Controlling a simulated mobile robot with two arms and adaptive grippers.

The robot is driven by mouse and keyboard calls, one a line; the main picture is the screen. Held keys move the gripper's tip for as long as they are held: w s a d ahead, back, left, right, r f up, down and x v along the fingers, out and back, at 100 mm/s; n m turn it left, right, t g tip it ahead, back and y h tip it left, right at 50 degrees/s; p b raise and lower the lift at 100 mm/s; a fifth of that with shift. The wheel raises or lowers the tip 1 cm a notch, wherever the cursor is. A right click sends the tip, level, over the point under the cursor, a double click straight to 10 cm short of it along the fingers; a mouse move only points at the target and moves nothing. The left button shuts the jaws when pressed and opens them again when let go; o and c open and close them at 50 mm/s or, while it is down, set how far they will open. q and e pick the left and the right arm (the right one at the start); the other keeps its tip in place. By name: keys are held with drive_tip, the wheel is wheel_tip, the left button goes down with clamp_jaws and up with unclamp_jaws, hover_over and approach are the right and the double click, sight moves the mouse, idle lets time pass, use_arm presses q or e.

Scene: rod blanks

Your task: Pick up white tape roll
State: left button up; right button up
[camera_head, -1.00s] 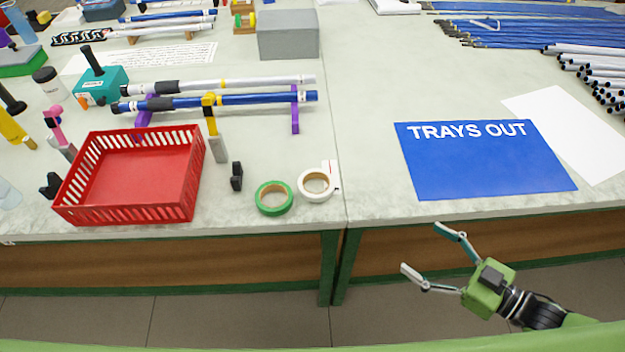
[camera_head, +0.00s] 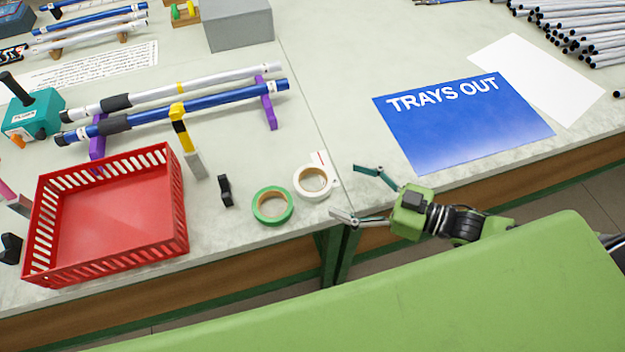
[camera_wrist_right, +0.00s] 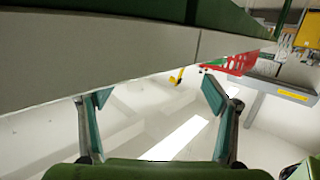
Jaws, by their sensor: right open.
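The white tape roll (camera_head: 313,181) lies flat near the front edge of the table in the head view, with a small white tag with a red mark at its back. A green tape roll (camera_head: 272,206) lies just left of it. My right gripper (camera_head: 349,193) is open and empty at the table's front edge, just right of the white roll, fingers pointing left towards it. The right wrist view shows its two open fingers (camera_wrist_right: 153,95) with nothing between them; I cannot make out the white roll there. My left gripper is not in view.
A red basket (camera_head: 110,217) stands left of the rolls, with a small black clip (camera_head: 225,191) and a yellow-black tool (camera_head: 185,138) between. Blue and white rods rest on purple stands (camera_head: 266,103) behind. A blue "TRAYS OUT" sheet (camera_head: 463,124) lies right; the table between is clear.

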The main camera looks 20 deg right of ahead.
sight(330, 186)
drive_tip(key=shift+w+a, duration=0.5)
drive_tip(key=shift+w+a+f, duration=0.1)
drive_tip(key=shift+w+a, duration=0.1)
drive_tip(key=shift+a, duration=0.05)
drive_tip(key=x, duration=0.2)
drive_tip(key=p+x, duration=0.1)
drive_tip(key=x, duration=0.1)
drive_tip(key=shift+a, duration=0.5)
drive_tip(key=shift+w+a+f, duration=0.15)
drive_tip(key=shift+c, duration=0.8)
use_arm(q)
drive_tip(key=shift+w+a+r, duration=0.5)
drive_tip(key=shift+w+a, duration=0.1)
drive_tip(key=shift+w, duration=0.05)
use_arm(e)
drive_tip(key=c, duration=1)
